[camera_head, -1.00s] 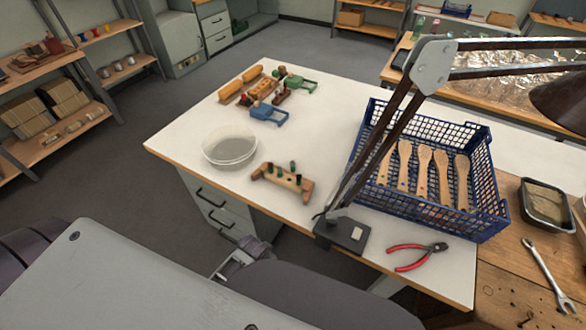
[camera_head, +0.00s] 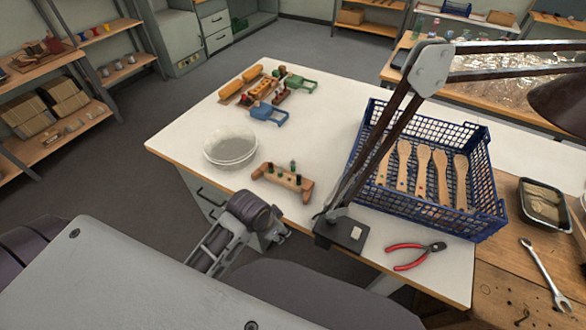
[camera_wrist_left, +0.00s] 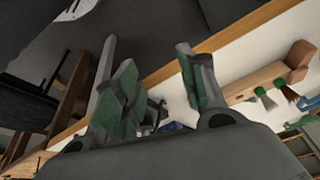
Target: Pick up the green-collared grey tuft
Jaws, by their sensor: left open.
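A wooden holder (camera_head: 284,184) with several small tufts stands near the front edge of the white table. The tufts are too small in the head view to tell their bristle colours. In the left wrist view the holder (camera_wrist_left: 250,86) is at the right, with a green-collared tuft (camera_wrist_left: 265,98) and a brown-bristled one (camera_wrist_left: 288,93) beside it. I cannot tell surely which is the grey one. My left gripper (camera_head: 272,237) is at the table's front edge, nearer than the holder and apart from it. Its green-padded fingers (camera_wrist_left: 148,65) are open and empty. My right gripper is not in view.
A clear round bowl (camera_head: 231,146) stands left of the holder. Red-handled pliers (camera_head: 408,257) lie in front. Small blue and green fixtures sit farther back. The white table between bowl and crate is mostly clear.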

